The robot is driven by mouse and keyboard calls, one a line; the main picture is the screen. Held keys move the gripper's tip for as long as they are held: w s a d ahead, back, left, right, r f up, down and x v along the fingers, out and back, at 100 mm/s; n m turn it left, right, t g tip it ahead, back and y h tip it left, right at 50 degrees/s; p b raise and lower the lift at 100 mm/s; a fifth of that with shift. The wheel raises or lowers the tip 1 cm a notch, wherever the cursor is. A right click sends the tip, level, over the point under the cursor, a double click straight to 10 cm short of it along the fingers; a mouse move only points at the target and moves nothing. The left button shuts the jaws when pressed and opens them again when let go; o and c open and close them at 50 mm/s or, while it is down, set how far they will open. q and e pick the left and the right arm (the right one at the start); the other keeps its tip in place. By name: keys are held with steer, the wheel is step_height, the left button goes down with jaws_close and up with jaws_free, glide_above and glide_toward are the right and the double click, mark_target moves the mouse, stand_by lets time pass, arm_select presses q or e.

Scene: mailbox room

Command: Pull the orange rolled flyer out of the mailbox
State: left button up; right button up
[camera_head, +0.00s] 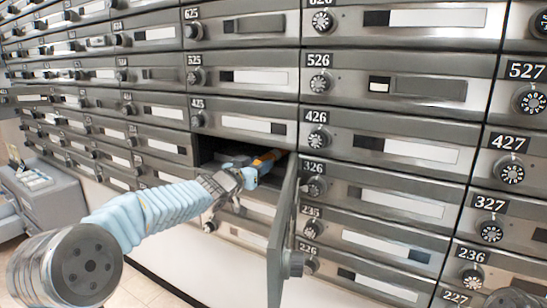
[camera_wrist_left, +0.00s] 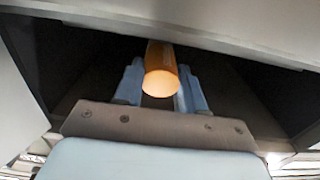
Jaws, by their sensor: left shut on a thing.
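The orange rolled flyer (camera_wrist_left: 160,72) lies inside the open mailbox compartment, with its round end facing the left wrist camera. It also shows in the head view (camera_head: 268,158) at the opening's right part. My left gripper (camera_wrist_left: 158,92) is shut on the flyer, with one blue finger on each side of it. In the head view the left gripper (camera_head: 250,176) reaches into the opening. The mailbox door (camera_head: 282,230) stands swung open to the right of the gripper. The flyer's far end is hidden inside. My right gripper is not in view.
Rows of closed grey mailbox doors with dials and number plates surround the opening. The open door sticks out close beside the left gripper. A grey cabinet (camera_head: 62,205) stands at the left, with pale floor (camera_head: 140,290) in front of the wall.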

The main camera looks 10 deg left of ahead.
arm_select(q)
steer(key=shift+s+a, duration=0.2)
steer(key=shift+s, duration=0.05)
steer(key=v, duration=1.9)
steer(key=shift+s, duration=0.25)
steer(key=shift+r, duration=0.15)
